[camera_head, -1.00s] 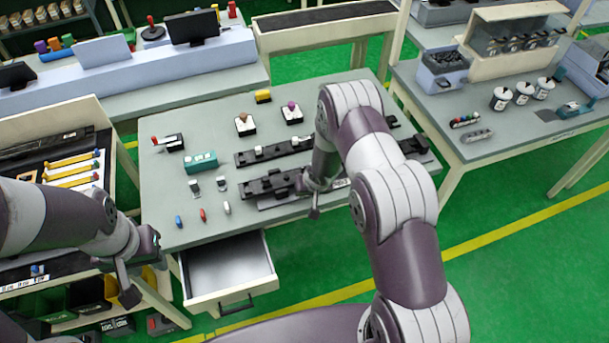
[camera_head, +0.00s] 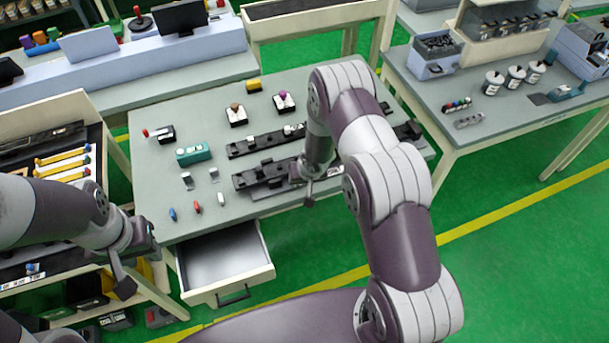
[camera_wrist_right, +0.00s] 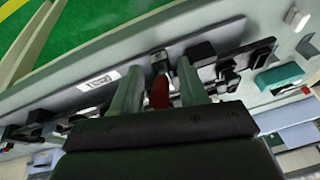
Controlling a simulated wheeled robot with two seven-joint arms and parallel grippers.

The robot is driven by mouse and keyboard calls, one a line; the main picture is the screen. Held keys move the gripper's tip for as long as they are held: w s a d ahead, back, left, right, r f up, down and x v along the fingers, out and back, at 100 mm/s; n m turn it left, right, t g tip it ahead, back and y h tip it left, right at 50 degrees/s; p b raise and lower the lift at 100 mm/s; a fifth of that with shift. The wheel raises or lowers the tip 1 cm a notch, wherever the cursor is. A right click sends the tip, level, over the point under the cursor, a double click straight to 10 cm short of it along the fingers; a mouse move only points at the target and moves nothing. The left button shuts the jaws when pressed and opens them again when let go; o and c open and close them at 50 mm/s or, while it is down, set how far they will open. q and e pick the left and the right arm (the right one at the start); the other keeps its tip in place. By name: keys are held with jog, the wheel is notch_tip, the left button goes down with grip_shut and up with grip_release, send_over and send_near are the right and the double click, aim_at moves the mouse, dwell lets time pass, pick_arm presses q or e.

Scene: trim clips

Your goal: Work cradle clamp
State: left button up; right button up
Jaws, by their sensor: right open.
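A long black fixture rail (camera_head: 262,179) with clamp parts lies near the front of the grey work table (camera_head: 160,215). A second black rail (camera_head: 250,146) lies behind it. My right gripper (camera_head: 308,190) is over the right part of the front rail, partly hidden by my own arm. In the right wrist view its fingers (camera_wrist_right: 160,88) are apart, with a red piece (camera_wrist_right: 159,93), which looks like a handle, between them. I cannot tell whether they touch it. My left gripper (camera_head: 135,262) hangs left of the table, seemingly empty; its jaw gap is unclear.
An open, empty-looking drawer (camera_head: 222,262) juts from the table's front. A teal block (camera_head: 193,153), a red-handled lever device (camera_head: 160,133) and small blue, red and white pegs (camera_head: 197,207) occupy the table's left. A side table (camera_head: 440,105) stands at right.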

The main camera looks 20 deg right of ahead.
jog(key=p+v, duration=0.1)
jog(key=v, duration=1)
jog(key=shift+s+r, duration=0.2)
jog(key=s+r+n+g+b, duration=0.1)
jog(key=s+r+g+b, duration=0.1)
jog(key=s+b, duration=1.1)
jog(key=shift+s+a+n+h, duration=0.4)
jog(key=shift+s, duration=1.85)
